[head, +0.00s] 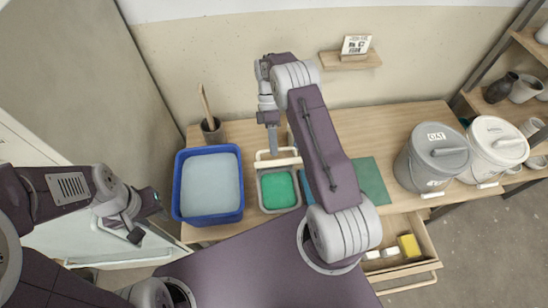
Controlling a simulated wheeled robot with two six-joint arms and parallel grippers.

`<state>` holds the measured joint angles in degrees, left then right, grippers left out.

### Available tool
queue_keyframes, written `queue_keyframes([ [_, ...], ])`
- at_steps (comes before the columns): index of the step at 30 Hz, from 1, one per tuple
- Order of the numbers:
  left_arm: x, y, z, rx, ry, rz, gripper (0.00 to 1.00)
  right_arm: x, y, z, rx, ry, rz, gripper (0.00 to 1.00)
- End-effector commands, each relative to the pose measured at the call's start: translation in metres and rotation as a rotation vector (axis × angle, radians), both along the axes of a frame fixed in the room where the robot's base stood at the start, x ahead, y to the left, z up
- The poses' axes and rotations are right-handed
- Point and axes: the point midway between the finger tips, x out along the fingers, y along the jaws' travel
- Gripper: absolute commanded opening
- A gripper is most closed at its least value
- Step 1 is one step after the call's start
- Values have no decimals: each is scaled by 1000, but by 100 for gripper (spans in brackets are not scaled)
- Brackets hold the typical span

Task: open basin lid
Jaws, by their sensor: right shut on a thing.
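A small basin (279,190) with green contents stands on the wooden table. A cream lid (264,164) shows as a narrow piece at the basin's back edge, raised off the green surface, which lies open to view. My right gripper (273,150) reaches down from above and is shut on the lid at that back edge. Its fingertips are small, and the exact grip is hard to make out. My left gripper (134,233) hangs left of the table, away from the basin, with nothing visible in it; its jaw opening is unclear.
A blue tub (180,205) with pale blue contents stands left of the basin. A cup (212,132) with a wooden stick is behind it. A green mat (370,181) lies right of my arm. Two lidded buckets (432,165) (492,150) stand at right. A drawer (412,270) is open in front.

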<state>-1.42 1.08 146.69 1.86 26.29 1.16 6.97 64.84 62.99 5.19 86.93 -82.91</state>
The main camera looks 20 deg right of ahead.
Motion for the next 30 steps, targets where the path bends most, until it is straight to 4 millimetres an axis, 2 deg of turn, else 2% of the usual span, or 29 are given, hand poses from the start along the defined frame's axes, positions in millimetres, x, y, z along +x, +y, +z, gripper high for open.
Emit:
queue_keyframes([
  [1,0,0,-6,0,0,0,36,8,-2,-9,-3,-14,-1,0],
  [10,0,0,-16,0,0,0,36,29,-8,-9,-2,-10,1,0],
  [30,0,0,-19,0,0,0,36,36,-11,-7,-2,-2,2,0],
])
